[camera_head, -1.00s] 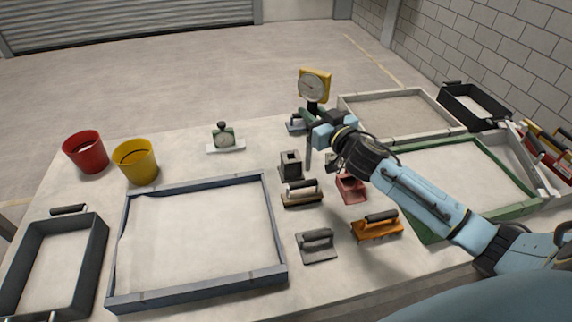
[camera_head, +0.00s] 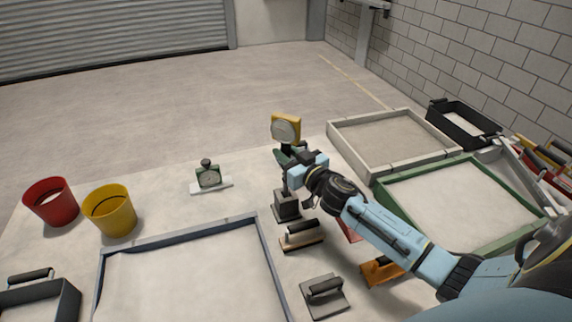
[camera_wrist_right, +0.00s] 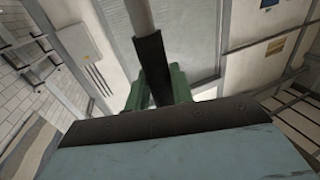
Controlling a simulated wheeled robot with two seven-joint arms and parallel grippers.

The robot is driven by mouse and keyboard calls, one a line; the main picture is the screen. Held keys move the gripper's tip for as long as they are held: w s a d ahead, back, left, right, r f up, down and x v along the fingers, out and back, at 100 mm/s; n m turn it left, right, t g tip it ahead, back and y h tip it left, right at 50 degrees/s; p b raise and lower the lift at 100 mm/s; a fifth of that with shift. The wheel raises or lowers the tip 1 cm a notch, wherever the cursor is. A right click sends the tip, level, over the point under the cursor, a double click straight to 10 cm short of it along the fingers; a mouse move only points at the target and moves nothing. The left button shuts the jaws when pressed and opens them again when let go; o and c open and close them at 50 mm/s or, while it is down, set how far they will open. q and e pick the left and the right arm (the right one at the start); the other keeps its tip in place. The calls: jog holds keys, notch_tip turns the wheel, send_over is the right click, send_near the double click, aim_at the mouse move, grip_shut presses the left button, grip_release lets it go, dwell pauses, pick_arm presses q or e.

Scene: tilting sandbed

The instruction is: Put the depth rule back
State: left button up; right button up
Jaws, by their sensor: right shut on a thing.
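My right gripper (camera_head: 286,163) stands over the dark square holder block (camera_head: 287,207) on the table. It is shut on the depth rule (camera_head: 285,184), a slim upright grey strip. The rule's lower end meets the top of the block; how far it sits inside the opening I cannot tell. In the right wrist view the rule (camera_wrist_right: 140,15) shows as a grey bar with a dark sleeve between the green fingers (camera_wrist_right: 160,90). My left gripper is not in view.
A yellow dial gauge (camera_head: 286,128) stands just behind the gripper. A wooden float (camera_head: 302,236) and a grey trowel (camera_head: 325,296) lie in front of the block. A level-like dial (camera_head: 208,175) is left. Green (camera_head: 465,165) and pale frames (camera_head: 345,150) are right.

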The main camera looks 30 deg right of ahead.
jog(key=shift+f, duration=0.85)
jog(key=shift+f+b, duration=0.25)
jog(key=shift+b, duration=0.05)
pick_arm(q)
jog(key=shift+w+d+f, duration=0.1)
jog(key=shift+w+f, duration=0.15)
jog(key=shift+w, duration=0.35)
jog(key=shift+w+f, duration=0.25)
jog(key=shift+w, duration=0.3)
pick_arm(e)
jog(key=shift+f, duration=0.1)
jog(key=o, duration=0.4)
jog(key=shift+f, duration=0.1)
jog(key=o, duration=0.4)
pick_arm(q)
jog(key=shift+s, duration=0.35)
